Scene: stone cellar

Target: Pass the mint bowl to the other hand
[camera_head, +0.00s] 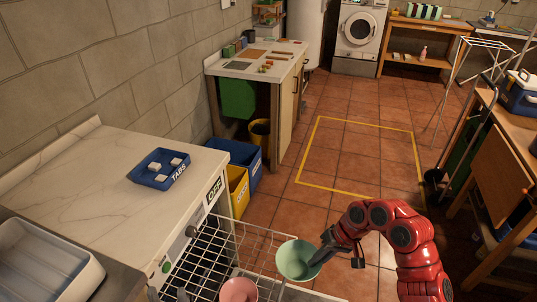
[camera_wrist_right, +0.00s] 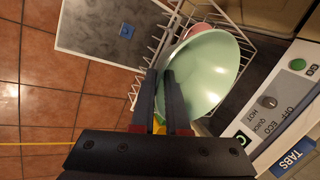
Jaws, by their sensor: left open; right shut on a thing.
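The mint bowl (camera_head: 297,261) is held over the wire rack of the open dishwasher in the head view. My right gripper (camera_head: 325,252) is shut on the right side of its rim. In the right wrist view the mint bowl (camera_wrist_right: 212,72) is tilted, with its wall between the two dark fingers of my right gripper (camera_wrist_right: 170,88). My left gripper is not seen in either view.
A pink bowl (camera_head: 238,291) sits in the wire rack (camera_head: 262,238) below. A blue tray of tabs (camera_head: 158,169) is on the white counter (camera_head: 95,170). Blue (camera_head: 243,163) and yellow (camera_head: 238,190) bins stand beyond. The yellow-outlined floor area (camera_head: 360,155) is clear.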

